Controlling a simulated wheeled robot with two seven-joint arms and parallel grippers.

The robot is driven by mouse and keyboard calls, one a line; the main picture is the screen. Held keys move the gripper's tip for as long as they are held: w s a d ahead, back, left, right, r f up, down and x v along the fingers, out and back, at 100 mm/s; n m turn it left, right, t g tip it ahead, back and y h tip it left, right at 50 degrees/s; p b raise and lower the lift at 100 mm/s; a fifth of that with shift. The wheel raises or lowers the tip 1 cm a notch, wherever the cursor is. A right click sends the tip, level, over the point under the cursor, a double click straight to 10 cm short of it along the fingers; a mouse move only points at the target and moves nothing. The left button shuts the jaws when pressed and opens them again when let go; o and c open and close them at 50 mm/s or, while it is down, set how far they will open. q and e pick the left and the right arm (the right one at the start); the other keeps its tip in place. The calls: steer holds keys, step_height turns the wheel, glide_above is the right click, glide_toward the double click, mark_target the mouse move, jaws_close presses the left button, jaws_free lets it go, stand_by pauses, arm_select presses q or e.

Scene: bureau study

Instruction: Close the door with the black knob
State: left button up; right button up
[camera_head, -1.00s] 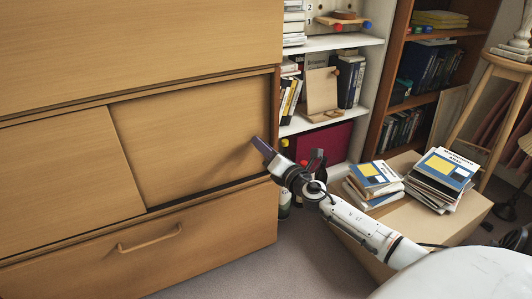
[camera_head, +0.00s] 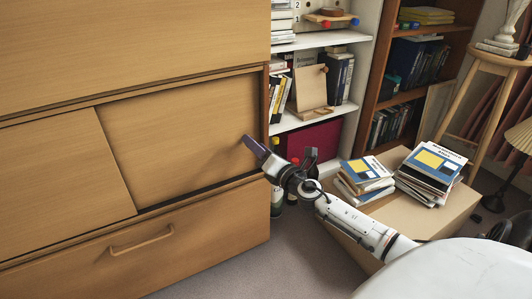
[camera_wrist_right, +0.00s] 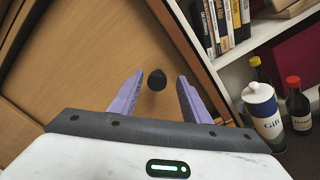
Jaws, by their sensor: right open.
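The black knob (camera_wrist_right: 157,80) stands out from a light wood door panel in the right wrist view. The panel (camera_head: 180,135) is the right one of two in the wooden cabinet, beside an overlapping left panel (camera_head: 60,180). My right gripper (camera_head: 248,144) is at the panel's right end. It is open, and its purple fingers (camera_wrist_right: 159,88) stand on both sides of the knob. I cannot tell whether they touch it. In the head view the gripper hides the knob. No gap into the cabinet shows. My left gripper is not in view.
A drawer with a handle (camera_head: 141,240) is below the panels. A white shelf (camera_head: 318,118) with books stands right of the cabinet. A white bottle (camera_wrist_right: 262,112) and a dark bottle (camera_wrist_right: 298,105) are close by. A box (camera_head: 400,215) with book stacks stands at right.

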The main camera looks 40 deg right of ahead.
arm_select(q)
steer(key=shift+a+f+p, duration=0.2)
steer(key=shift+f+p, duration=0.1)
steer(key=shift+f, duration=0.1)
arm_select(e)
steer(key=s+a, duration=0.1)
steer(key=s, duration=0.8)
steer(key=shift+a, duration=0.2)
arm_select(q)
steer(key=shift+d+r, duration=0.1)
arm_select(e)
steer(key=shift+s, duration=0.1)
